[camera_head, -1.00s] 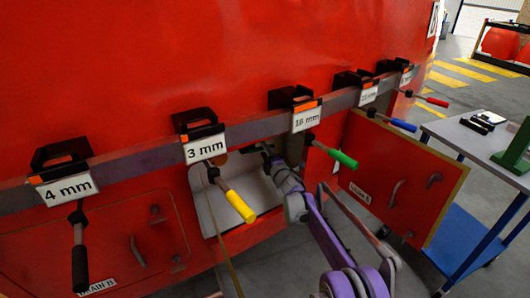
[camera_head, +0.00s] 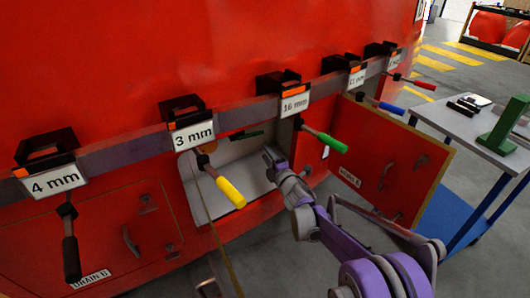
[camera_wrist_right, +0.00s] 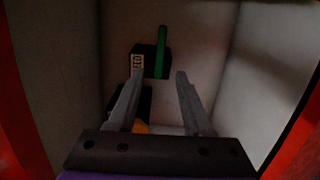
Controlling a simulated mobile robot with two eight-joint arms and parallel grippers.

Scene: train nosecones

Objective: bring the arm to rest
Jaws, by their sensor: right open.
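My right arm (camera_head: 310,215), purple and grey, reaches in from the lower right. Its gripper (camera_head: 272,156) is at the mouth of an open, pale-walled compartment (camera_head: 225,205) in the red body. In the right wrist view the gripper's two grey fingers (camera_wrist_right: 160,76) are apart with nothing held between them. Beyond them, on the back wall, is a black block (camera_wrist_right: 146,62) with a label and an upright green lever (camera_wrist_right: 162,50). An orange-yellow item (camera_wrist_right: 140,128) is partly hidden behind the gripper. My left gripper is not in view.
A rail (camera_head: 240,118) with labelled black holders crosses above. Tools hang there, including yellow-handled (camera_head: 231,192), green-handled (camera_head: 331,143) and black-handled (camera_head: 71,258) ones. An open red door (camera_head: 385,150) stands right of the arm, with a blue-framed cart (camera_head: 455,128) beyond it.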

